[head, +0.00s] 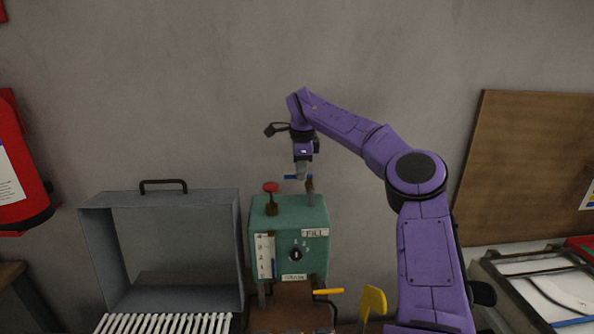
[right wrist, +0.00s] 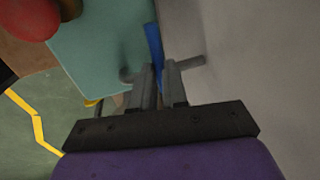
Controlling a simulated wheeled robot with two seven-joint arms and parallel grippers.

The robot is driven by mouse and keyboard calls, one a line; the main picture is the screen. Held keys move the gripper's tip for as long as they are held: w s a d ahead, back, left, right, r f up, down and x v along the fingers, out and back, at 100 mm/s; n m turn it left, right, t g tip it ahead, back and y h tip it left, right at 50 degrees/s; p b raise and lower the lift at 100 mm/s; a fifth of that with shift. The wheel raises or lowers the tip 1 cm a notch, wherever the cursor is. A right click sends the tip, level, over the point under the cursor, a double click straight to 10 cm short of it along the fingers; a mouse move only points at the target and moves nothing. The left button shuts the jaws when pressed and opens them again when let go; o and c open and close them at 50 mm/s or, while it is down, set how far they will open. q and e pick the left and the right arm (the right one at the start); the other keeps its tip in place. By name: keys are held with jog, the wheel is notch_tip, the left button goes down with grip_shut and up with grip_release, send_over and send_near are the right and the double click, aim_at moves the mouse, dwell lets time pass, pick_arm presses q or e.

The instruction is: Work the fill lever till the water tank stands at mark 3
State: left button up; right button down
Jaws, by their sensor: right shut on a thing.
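The teal water tank (head: 288,211) stands in the middle of the head view, with a FILL label (head: 314,232) at its upper right. A white gauge strip (head: 264,243) runs down its left front; a thin blue column shows in its lower part, its marks too small to read. The blue fill lever (head: 291,177) is above the tank top and also shows in the right wrist view (right wrist: 154,45). My right gripper (head: 301,177) points down over the tank, shut on the lever; its fingers hide part of it. My left gripper is out of view.
A red knob (head: 271,187) stands on the tank's top left. A yellow-handled lever (head: 328,292) juts out below the tank. A grey open-fronted box (head: 92,250) with white slats (head: 165,323) stands to the left. The wall above is clear.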

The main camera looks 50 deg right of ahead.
jog(key=c, duration=1.1)
grip_release()
jog(key=shift+c, duration=0.2)
notch_tip(320, 180, up, 10)
jog(key=s+a, duration=0.1)
jog(key=shift+s+a+r+p, duration=0.2)
jog(key=shift+p, duration=0.25)
